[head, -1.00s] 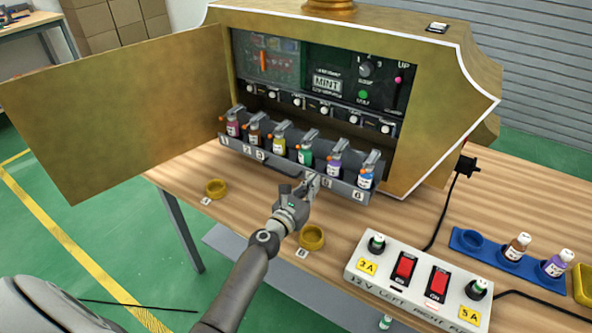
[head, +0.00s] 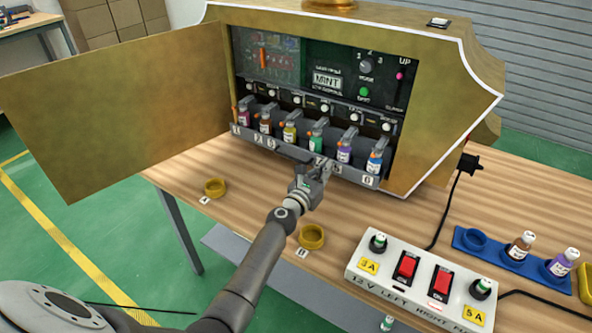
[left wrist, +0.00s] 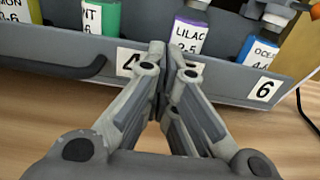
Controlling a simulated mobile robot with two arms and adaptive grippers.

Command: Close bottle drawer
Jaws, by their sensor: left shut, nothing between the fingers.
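The bottle drawer (head: 357,177) is a grey tray with numbered labels along its front, holding several small coloured bottles in a row. It sits at the opening of the gold machine, pushed in close beneath the row of white knobs. My left gripper (head: 322,163) is shut and empty, with its fingertips at the drawer front. In the left wrist view the fingertips (left wrist: 167,65) meet the drawer's front face (left wrist: 229,82) between the labels 4 and 6, partly covering the label there. The dark drawer handle (left wrist: 65,70) is left of the fingers. My right gripper is not in view.
The gold door (head: 120,112) stands open at the left. A white switch box (head: 420,281) and a blue bottle holder (head: 510,263) are at the right. Table between drawer and rings is clear.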

